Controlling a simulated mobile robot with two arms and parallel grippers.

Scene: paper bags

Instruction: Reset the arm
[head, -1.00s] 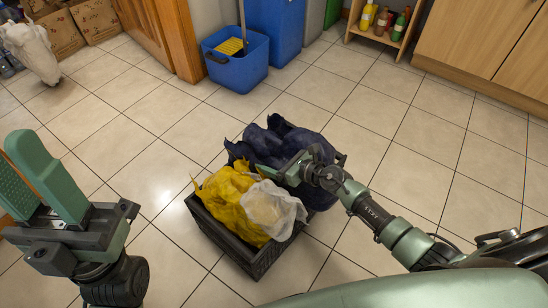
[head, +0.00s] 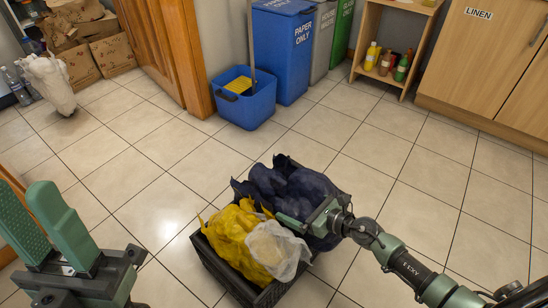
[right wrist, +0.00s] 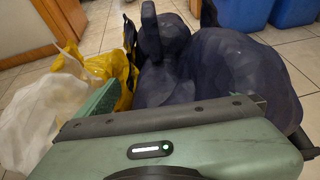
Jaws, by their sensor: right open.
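My right gripper (head: 300,220) is open over the black crate (head: 212,262), among the bags. A yellow bag (head: 232,228) and a whitish translucent bag (head: 272,250) are at the crate's near left. Dark blue bags (head: 290,185) fill its far right. The right wrist view shows the yellow bag (right wrist: 112,70) and white bag (right wrist: 35,110) on the left, with dark blue bags (right wrist: 235,70) ahead and right. I cannot tell whether the fingers touch a bag. My left gripper (head: 45,195) is open and empty at the lower left.
A blue bucket (head: 245,108) with a mop handle stands behind the crate, near a blue paper bin (head: 280,55). A low shelf (head: 375,84) and cabinet (head: 475,70) are at the back right. A white bag (head: 50,85) stands far left. Tiled floor around the crate is clear.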

